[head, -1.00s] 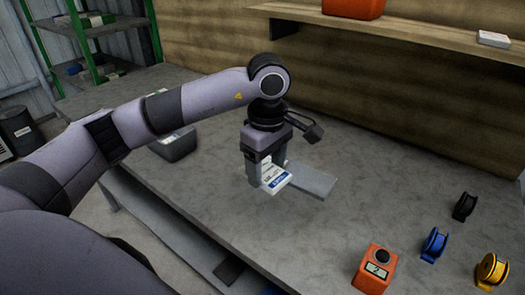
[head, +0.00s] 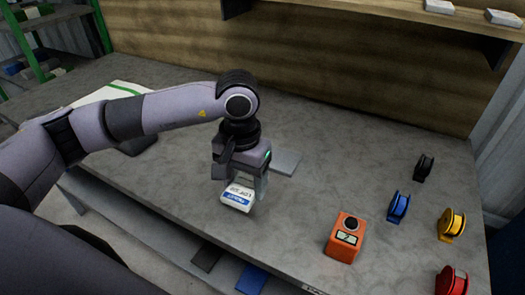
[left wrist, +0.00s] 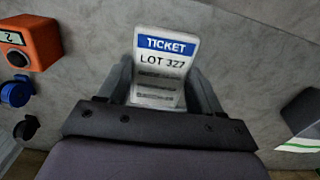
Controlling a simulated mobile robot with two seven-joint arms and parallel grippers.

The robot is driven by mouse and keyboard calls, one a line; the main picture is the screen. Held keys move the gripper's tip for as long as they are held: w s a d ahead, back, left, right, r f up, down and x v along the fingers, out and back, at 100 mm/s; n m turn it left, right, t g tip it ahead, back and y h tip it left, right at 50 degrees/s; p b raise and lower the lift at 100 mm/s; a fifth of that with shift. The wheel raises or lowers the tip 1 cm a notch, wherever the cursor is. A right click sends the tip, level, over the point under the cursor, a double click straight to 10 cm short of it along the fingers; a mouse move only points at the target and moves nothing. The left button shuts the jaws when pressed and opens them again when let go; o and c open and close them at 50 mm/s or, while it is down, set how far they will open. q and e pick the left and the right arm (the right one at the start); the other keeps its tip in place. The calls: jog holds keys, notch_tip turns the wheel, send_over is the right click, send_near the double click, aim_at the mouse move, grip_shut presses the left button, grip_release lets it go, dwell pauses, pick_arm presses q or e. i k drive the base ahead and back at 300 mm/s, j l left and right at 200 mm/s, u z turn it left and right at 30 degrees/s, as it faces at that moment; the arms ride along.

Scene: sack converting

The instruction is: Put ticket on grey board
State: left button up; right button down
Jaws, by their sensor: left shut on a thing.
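The ticket (head: 237,198) is a white card with a blue band; in the left wrist view the ticket (left wrist: 163,65) reads "TICKET LOT 327". My left gripper (head: 246,186) is shut on it, with a finger at each side. The blue-band end points away from the gripper, toward the front of the table. The grey board (head: 287,162) is a flat light slab on the table, behind and right of the ticket; the gripper hides part of it. The ticket is apart from the board. I cannot tell its exact height. My right gripper is not in view.
An orange device with a display (head: 345,238) stands at front right. Black, blue, yellow and red spools (head: 452,222) stand farther right. A dark box (head: 138,143) and a white item with a green stripe (head: 112,93) are at left. The table between board and spools is clear.

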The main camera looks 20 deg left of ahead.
aim_at(277, 159)
jog(key=j+z, duration=0.2)
jog(key=z, duration=0.15)
jog(key=j+z, duration=0.5)
jog(key=z, duration=0.2)
